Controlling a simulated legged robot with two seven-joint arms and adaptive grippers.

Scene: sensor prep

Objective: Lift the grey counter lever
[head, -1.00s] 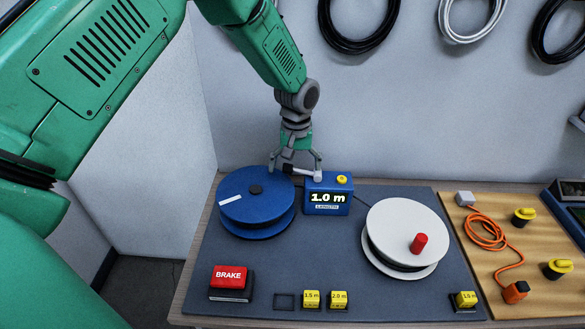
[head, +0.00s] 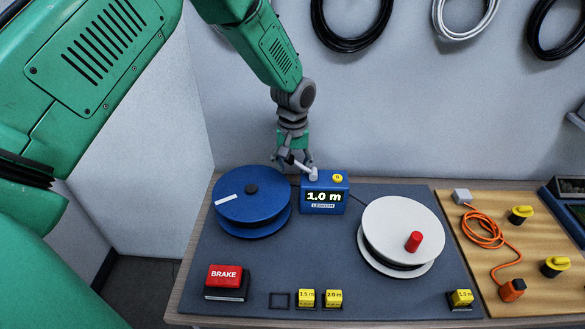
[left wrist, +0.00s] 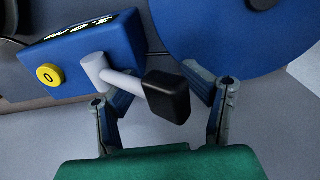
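The blue counter (head: 325,194) reads 1.0 m and stands behind the mat's middle. Its grey lever (head: 305,170) runs from a round pivot on the counter's top towards the left, with the black-knobbed end tilted up. In the left wrist view the lever (left wrist: 122,83) and its black knob (left wrist: 167,97) lie between my spread fingers. My left gripper (head: 292,165) is above and behind the counter's left side; it also shows in the left wrist view (left wrist: 160,85). It is open around the lever, and I cannot tell whether a finger touches it. My right gripper is not in view.
A blue reel (head: 252,203) stands close left of the counter, a white reel (head: 402,236) with a red handle to the right. A red BRAKE button (head: 225,278) and yellow length blocks (head: 334,298) are at the front. The mat's middle is clear.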

